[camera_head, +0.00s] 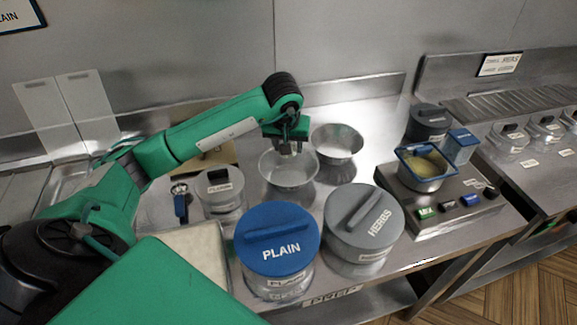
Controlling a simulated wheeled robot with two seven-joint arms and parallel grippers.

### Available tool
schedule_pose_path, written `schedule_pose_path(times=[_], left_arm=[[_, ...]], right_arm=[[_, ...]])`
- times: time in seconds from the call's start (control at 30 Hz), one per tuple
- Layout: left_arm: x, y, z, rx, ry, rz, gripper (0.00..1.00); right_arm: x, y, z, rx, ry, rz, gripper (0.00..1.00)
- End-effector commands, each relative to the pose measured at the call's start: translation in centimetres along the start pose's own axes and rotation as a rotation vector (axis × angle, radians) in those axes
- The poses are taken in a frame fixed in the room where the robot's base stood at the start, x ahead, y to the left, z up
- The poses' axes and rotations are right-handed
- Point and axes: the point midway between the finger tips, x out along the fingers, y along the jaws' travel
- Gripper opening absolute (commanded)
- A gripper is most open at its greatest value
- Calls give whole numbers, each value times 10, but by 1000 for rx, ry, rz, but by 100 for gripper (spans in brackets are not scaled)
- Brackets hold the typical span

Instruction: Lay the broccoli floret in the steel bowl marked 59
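My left gripper (289,150) points down over the near steel bowl (286,178), just above its opening. Its fingertips are small here, and I cannot tell whether they are open or shut, or whether they hold anything. A second steel bowl (338,143) stands behind and to the right. I can read no number 59 on either bowl. I cannot make out a broccoli floret anywhere. My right gripper is not in view.
A blue-lidded PLAIN container (277,240) and a grey-lidded HERBS container (364,215) stand in front. A smaller lidded jar (221,188) is left of the near bowl. A fryer (440,207) with a blue-rimmed basket (427,166) stands at right.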

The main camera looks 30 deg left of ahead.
Motion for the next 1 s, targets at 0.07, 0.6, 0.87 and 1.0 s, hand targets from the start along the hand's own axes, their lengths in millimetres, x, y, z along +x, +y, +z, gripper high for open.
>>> schedule_pose_path(times=[0.07, 0.6, 0.87, 1.0], left_arm=[[16, -1, 6, 0, -5, -2, 33], [74, 0, 24, -1, -4, 0, 33], [88, -1, 28, 0, 1, 1, 33], [90, -1, 28, 0, 1, 1, 33]], right_arm=[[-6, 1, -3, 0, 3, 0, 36], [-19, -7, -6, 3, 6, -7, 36], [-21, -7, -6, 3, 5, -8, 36], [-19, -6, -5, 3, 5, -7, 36]])
